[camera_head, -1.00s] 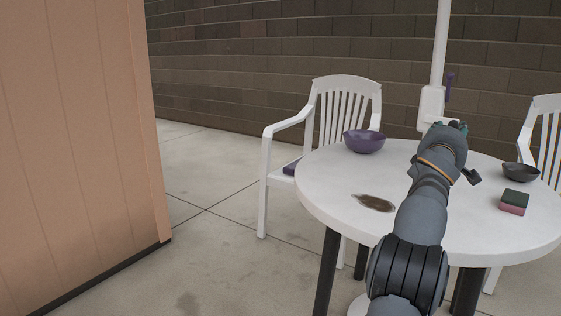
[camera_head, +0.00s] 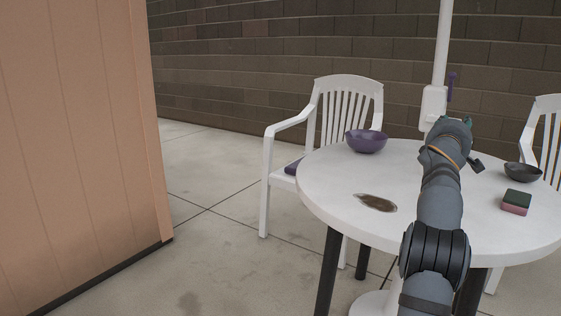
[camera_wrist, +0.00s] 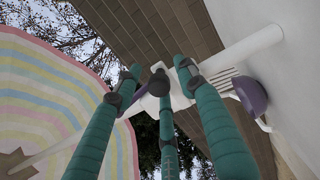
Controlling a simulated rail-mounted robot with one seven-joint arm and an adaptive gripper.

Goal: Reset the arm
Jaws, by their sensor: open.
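My arm reaches over the round white table (camera_head: 330,195) in the head view, with my gripper (camera_head: 460,124) at its far end, near the white pole. In the wrist view, the teal fingers of my gripper (camera_wrist: 157,72) are spread apart with nothing held between them. In the head view the fingers are mostly hidden behind the wrist.
A purple bowl (camera_head: 366,142), a dark bowl (camera_head: 522,172), a green-and-pink sponge (camera_head: 516,202) and a brown stain (camera_head: 376,203) are on the table. The white pole (camera_head: 441,50) rises behind my gripper. White chairs (camera_head: 345,95) stand behind. A striped umbrella (camera_wrist: 50,95) shows overhead.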

